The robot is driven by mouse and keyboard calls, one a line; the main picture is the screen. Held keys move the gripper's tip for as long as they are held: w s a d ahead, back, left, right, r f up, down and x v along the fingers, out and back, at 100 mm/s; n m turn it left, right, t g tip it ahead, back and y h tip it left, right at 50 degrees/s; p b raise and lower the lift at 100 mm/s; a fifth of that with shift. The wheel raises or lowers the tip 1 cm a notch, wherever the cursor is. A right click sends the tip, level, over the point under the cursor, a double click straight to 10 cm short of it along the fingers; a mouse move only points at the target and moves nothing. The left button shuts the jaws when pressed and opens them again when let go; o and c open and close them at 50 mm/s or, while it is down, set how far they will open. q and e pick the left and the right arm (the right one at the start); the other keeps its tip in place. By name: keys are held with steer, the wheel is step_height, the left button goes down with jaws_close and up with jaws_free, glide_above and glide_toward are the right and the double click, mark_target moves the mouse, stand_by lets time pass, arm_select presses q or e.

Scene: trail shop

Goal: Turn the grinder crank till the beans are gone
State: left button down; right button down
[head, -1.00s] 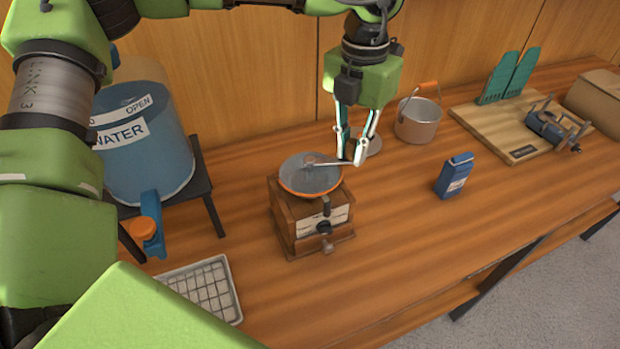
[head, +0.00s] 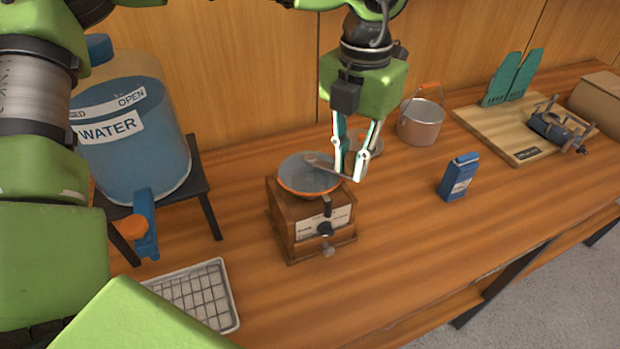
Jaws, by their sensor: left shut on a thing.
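The grinder (head: 308,228) is a wooden box with a drawer and a bowl-shaped hopper (head: 297,178) with an orange rim on top. No beans show in the part of the hopper that I can see. The crank (head: 330,167) is a metal arm running from the hopper's middle out over its right rim. My left gripper (head: 355,172) points down at the crank's outer end and is shut on the crank's handle, which its fingers mostly hide. My right gripper is not in view.
A blue water barrel (head: 150,165) with a tap stands on a dark stand at left. A wire rack (head: 205,293) lies in front of it. A blue packet (head: 458,177), a metal pot (head: 420,123) and a wooden board (head: 480,126) stand right.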

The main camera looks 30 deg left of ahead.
arm_select(q)
steer(key=shift+f, duration=0.1)
steer(key=shift+s+a+f+b, duration=0.1)
steer(key=shift+s+b, duration=0.2)
steer(key=shift+b, duration=0.15)
steer(key=s+b, duration=0.1)
steer(key=s+a, duration=0.1)
steer(key=s, duration=0.1)
steer(key=shift+r+b, duration=0.2)
steer(key=shift+b, duration=0.15)
steer(key=shift+s+a+f+b, duration=0.1)
steer(key=shift+s+a+b, duration=0.2)
steer(key=shift+s+b, duration=0.15)
steer(key=shift+s+a+b, duration=0.45)
steer(key=shift+s+a, duration=0.5)
steer(key=shift+a, duration=0.1)
